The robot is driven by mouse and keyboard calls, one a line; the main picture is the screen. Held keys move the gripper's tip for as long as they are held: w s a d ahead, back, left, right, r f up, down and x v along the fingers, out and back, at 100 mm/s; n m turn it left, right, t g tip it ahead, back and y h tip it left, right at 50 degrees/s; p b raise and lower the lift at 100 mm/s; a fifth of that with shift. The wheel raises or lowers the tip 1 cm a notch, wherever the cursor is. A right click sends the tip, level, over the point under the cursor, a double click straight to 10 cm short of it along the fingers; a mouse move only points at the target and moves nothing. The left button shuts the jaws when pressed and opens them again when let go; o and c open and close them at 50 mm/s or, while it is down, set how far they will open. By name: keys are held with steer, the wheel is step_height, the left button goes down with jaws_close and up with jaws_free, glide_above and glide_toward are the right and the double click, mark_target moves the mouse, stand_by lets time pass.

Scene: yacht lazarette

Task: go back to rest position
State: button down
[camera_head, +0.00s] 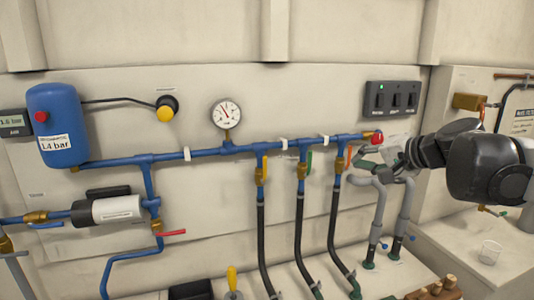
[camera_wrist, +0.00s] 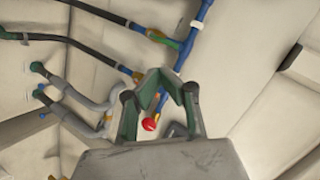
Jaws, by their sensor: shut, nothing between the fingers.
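My gripper (camera_head: 368,168) is at the right of the head view, at the right end of the blue pipe manifold (camera_head: 205,152) and below the switch box (camera_head: 392,100). In the wrist view my gripper (camera_wrist: 163,80) has its green-grey fingers angled in toward each other, with nothing held. A red round cap (camera_head: 377,137) on the pipe end is close to the gripper in the head view. The same red cap (camera_wrist: 149,124) shows between and behind the fingers in the wrist view. I cannot tell whether the gripper touches anything.
Grey bent pipes (camera_head: 403,215) stand just below the gripper. Three black hoses (camera_head: 297,235) hang from valves to the left. A clear cup (camera_head: 489,252) stands on the ledge at right. A pressure gauge (camera_head: 226,113) and blue tank (camera_head: 58,110) are farther left.

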steer(key=s+a+f+n+g+h+b, duration=0.1)
steer(key=s+f+n+g+h, duration=0.1)
steer(key=s+f, duration=0.9)
steer(key=s+a+f+n+g+h+b, duration=0.1)
steer(key=s+f+n+h, duration=0.3)
steer(key=s+f, duration=0.7)
steer(key=shift+s+a+n+g+b, duration=0.5)
steer(key=shift+s+b, duration=0.3)
steer(key=shift+s, duration=1.35)
steer(key=shift+d, duration=0.1)
